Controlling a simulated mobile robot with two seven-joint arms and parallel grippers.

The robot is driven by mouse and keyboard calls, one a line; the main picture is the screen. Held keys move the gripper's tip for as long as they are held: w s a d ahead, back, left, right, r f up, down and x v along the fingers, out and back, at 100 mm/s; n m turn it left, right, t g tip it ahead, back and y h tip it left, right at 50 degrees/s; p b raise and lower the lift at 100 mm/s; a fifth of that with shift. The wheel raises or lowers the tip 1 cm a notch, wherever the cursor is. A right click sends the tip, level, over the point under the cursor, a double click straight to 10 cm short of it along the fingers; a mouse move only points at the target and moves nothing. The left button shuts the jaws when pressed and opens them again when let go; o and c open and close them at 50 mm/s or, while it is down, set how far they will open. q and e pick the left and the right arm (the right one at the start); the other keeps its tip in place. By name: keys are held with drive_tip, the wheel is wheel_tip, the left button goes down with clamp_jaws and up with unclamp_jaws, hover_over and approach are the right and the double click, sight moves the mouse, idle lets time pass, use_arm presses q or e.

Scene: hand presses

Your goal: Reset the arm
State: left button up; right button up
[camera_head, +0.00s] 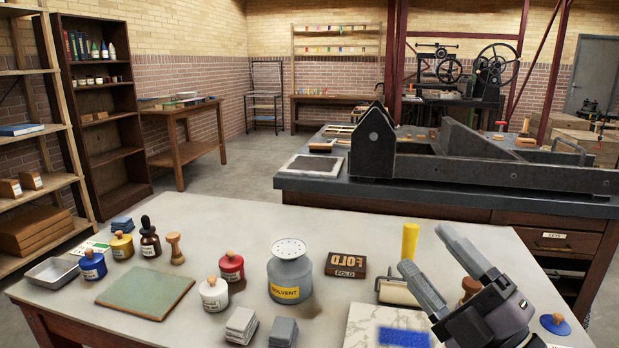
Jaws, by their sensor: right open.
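My right gripper (424,250) reaches in from the lower right, above the right part of the grey table (230,222). Its two grey fingers are spread apart and point up and left in the picture. I see nothing held between them. The dark gripper body hides part of the table's right side and part of a wooden knob (469,286) behind it. My left gripper is not in view.
Farther left stand the solvent can (289,272), FOLD block (346,264) and several ink jars. A press bed (480,170) stands behind.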

drive_tip(key=s+d+f+m+g+h, duration=0.1)
drive_tip(key=d+f+m+h, duration=0.2)
drive_tip(key=f+m+h, duration=0.1)
drive_tip(key=s+d+f+m+g+h, duration=0.1)
drive_tip(key=d+f+m+g+h, duration=0.1)
drive_tip(key=f+m+h, duration=0.3)
drive_tip(key=s+d+f+m+g+h, duration=0.1)
drive_tip(key=d+f+m+g+h, duration=0.1)
drive_tip(key=d+f+m+h, duration=0.2)
wheel_tip(320, 180, down, 6)
drive_tip(key=shift+r+m+h, duration=0.2)
drive_tip(key=shift+m+h, duration=0.1)
drive_tip(key=shift+m, duration=1.2)
drive_tip(key=s+a+f+m+g+y, duration=0.1)
drive_tip(key=s+f+m+g, duration=0.3)
drive_tip(key=s+f+g, duration=1.15)
drive_tip(key=w+a+t+p, duration=0.1)
drive_tip(key=t+p, duration=0.1)
drive_tip(key=t, duration=0.1)
drive_tip(key=w+a+f+t+y+p, duration=0.1)
drive_tip(key=t+p, duration=0.1)
drive_tip(key=t, duration=0.2)
drive_tip(key=w+a+t+y+p, duration=0.1)
drive_tip(key=t+p, duration=0.1)
drive_tip(key=t, duration=0.2)
drive_tip(key=shift+w+f+n+p, duration=0.15)
drive_tip(key=shift+n+p, duration=0.15)
drive_tip(key=shift+p, duration=0.1)
